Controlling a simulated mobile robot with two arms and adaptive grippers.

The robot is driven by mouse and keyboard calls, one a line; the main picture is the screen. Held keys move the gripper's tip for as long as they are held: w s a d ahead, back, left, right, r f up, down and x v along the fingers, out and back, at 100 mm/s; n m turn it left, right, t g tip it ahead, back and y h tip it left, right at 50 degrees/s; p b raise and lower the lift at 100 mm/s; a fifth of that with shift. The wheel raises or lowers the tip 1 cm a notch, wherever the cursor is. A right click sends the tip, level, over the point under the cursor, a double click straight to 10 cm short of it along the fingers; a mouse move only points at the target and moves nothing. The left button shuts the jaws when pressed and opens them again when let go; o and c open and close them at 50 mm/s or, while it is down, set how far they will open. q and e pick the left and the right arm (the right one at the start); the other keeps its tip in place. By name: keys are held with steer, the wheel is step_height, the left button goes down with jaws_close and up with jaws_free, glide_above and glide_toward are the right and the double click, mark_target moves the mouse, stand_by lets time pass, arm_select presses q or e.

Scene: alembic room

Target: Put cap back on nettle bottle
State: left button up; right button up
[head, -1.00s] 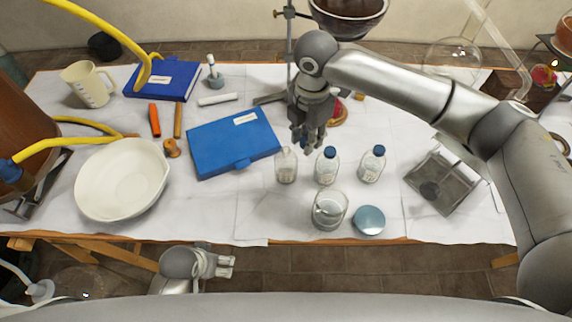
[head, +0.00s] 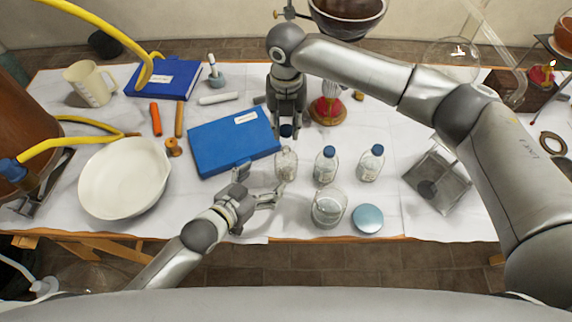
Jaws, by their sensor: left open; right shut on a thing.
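Three small clear bottles stand in a row on the white-covered table. The left bottle (head: 286,165) has no cap; its label is too small to read. The middle bottle (head: 326,168) and the right bottle (head: 371,164) wear blue caps. My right gripper (head: 287,125) points down, shut on a dark blue cap (head: 287,131), just behind and above the uncapped bottle's mouth. The cap is apart from the bottle or nearly so; the exact gap cannot be told. My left gripper (head: 262,182) is open and empty, just left of and in front of the uncapped bottle.
A glass beaker (head: 328,209) and a round blue-grey lid (head: 368,218) stand in front of the bottles. A blue case (head: 232,143) lies left, a white basin (head: 124,180) farther left. A red-based stand (head: 327,112) is behind, a metal-framed box (head: 437,183) right.

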arm_select(q)
steer(key=shift+w+d, duration=0.1)
stand_by(0.3)
steer(key=x, duration=1.2)
steer(key=shift+d+r, duration=0.1)
steer(key=shift+r, duration=0.05)
steer(key=c, duration=1.5)
steer(key=shift+c, duration=0.2)
arm_select(e)
glide_above(286, 149)
steer(key=shift+f, duration=2.5)
steer(key=shift+f, duration=0.9)
steer(key=shift+f, duration=0.5)
